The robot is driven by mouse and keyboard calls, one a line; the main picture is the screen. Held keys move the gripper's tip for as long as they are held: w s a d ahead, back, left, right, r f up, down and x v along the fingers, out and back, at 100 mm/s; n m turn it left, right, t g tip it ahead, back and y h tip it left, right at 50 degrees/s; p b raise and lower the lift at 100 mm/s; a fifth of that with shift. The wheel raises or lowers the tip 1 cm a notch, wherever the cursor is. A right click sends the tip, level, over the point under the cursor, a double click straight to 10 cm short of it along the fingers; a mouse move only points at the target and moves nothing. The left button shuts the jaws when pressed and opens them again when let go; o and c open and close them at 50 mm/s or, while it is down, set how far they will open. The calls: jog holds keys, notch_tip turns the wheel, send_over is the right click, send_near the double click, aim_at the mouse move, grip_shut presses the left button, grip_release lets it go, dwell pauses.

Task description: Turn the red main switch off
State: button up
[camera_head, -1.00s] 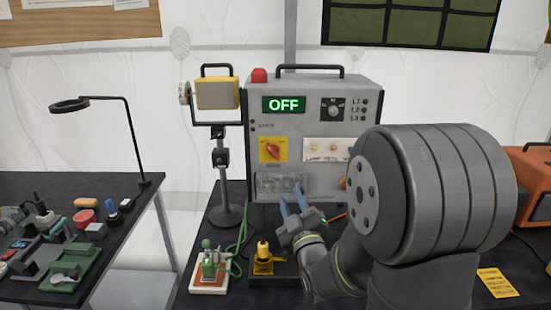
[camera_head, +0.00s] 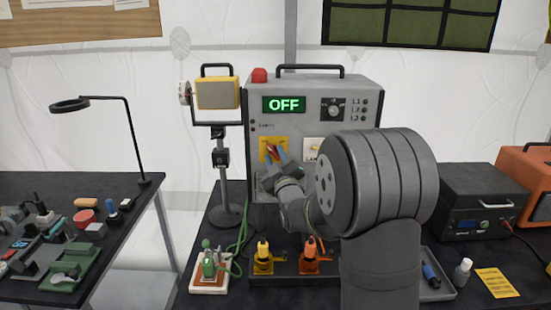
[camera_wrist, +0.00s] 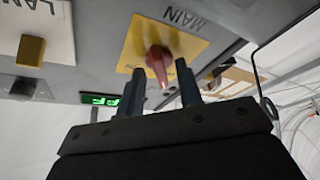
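The red main switch (camera_wrist: 158,60) is a rotary handle on a yellow plate (camera_wrist: 196,46) marked MAIN, on the front of the grey control box (camera_head: 349,87). In the head view the switch (camera_head: 272,153) is partly hidden by my gripper. My gripper (camera_head: 274,155) is at the plate. In the wrist view its two dark fingers (camera_wrist: 161,80) are apart, with the red handle showing between and just beyond their tips; I cannot tell whether they touch it. The green display (camera_head: 284,104) on the box reads OFF.
Yellow and orange plugs (camera_head: 311,255) stand on the table below the box. A green device (camera_head: 209,265) with a cable is to their left. A lamp on a stand (camera_head: 218,93) is left of the box. A dark power unit (camera_head: 480,205) is on the right.

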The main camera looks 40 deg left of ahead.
grip_shut()
jog(key=shift+n+g, duration=0.5)
jog(key=shift+n, duration=0.3)
grip_release()
